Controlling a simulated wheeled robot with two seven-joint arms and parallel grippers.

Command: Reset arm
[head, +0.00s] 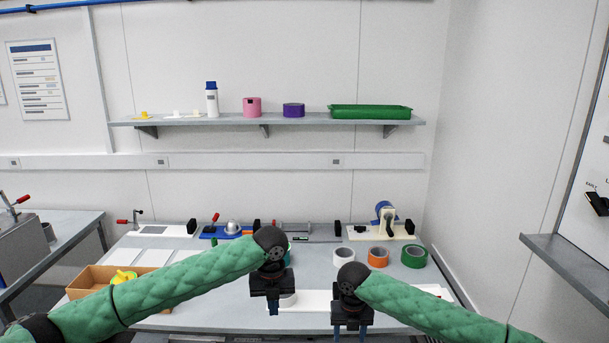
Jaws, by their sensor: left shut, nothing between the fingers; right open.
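My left gripper (273,309) hangs pointing down over the front middle of the workbench (220,291). Its fingers are together with nothing between them. A white round piece shows just behind its fingers, partly hidden. My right gripper (351,330) also points down, nearer the bench's front edge, with its two fingers apart and nothing seen between them. A white flat panel (312,300) lies on the bench between and behind the grippers. Both green-sleeved arms are mine and cover parts of the bench.
A cardboard box (92,279) with yellow pieces stands at left. White, orange (377,257) and green (414,256) tape rolls stand at right. Fixtures and a tape dispenser (386,218) line the back. A shelf (230,121) above holds a bottle, rolls and a green tray (370,112).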

